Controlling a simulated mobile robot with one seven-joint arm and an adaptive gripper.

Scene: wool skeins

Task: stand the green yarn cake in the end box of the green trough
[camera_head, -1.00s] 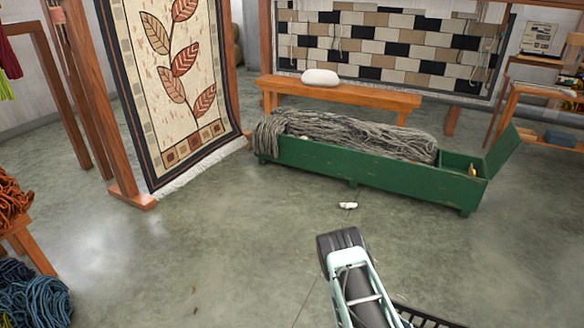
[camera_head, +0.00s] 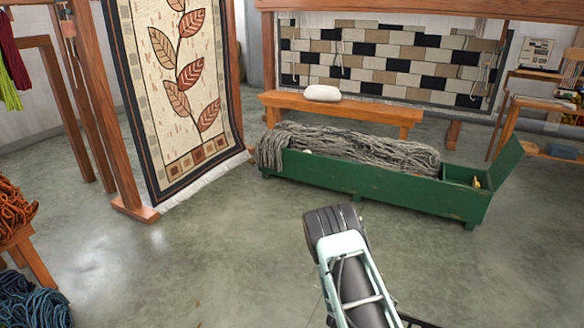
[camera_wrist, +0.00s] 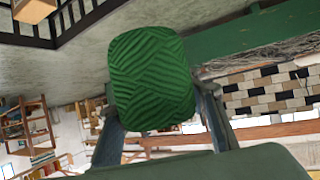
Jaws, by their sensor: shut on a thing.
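The green yarn cake (camera_wrist: 152,82) fills the middle of the wrist view, a ribbed, rounded block. My gripper (camera_wrist: 155,100) is shut on it, with a finger at each side. In the head view the gripper and the cake cannot be made out; only my arm shows at the bottom centre. The long green trough (camera_head: 370,187) stands on the floor beyond my arm. Its end box (camera_head: 462,168) is at the right end, with the lid (camera_head: 504,165) raised and a small yellowish thing inside. A green length, apparently the trough, shows in the wrist view (camera_wrist: 240,37).
Grey yarn (camera_head: 350,148) heaps along the trough's main part. A wooden bench (camera_head: 340,108) with a white bundle (camera_head: 321,93) stands behind it. A leaf-patterned rug (camera_head: 180,100) hangs on a loom at left. Orange and blue skeins lie at far left. Floor before the trough is open.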

